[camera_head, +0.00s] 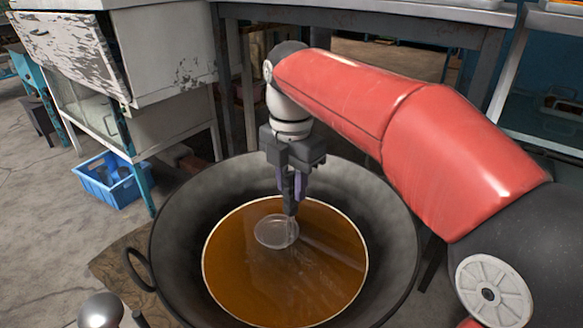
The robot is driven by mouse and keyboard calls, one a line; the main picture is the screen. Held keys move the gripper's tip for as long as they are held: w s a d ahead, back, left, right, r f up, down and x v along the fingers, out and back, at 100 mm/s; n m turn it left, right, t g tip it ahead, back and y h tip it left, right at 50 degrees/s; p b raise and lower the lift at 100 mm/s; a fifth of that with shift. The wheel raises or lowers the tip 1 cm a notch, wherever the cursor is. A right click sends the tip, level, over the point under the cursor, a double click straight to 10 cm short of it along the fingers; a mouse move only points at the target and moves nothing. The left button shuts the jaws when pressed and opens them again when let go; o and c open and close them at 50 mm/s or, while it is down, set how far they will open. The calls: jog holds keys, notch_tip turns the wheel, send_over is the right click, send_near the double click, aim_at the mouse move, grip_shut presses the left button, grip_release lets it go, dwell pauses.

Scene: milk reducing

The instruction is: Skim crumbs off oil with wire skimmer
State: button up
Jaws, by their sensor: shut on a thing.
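A large dark wok (178,262) holds a wide pool of brown-orange oil (290,285). My gripper (292,200) points down over the far part of the oil and is shut on the wire skimmer (271,232). The skimmer's round, pale head lies at the oil's surface, left of the fingers. I cannot tell whether it is under the oil or just touching it. Most of the skimmer's handle is hidden by the gripper or too small to make out. No crumbs can be made out on the oil or on the skimmer.
A worn white cabinet (75,50) stands at the back left, with a blue crate (112,180) on the floor before it. A dark metal table (370,14) stands behind the wok. The wok's loop handle (135,268) sticks out left. A rounded metal knob (100,310) is at the bottom left.

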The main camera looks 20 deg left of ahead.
aim_at(291, 219)
notch_tip(291, 219, down, 4)
jog(key=shift+b, duration=0.85)
notch_tip(291, 219, down, 6)
jog(key=b, duration=0.5)
jog(key=shift+r+b, duration=0.25)
jog(key=shift+b, duration=0.15)
jog(key=s+a+p, duration=0.3)
jog(key=s+a, duration=0.1)
jog(key=a, duration=0.2)
notch_tip(291, 219, up, 7)
jog(key=p, duration=0.4)
jog(key=shift+d, duration=0.2)
jog(key=shift+s+r, duration=0.1)
jog(key=shift+d, duration=0.1)
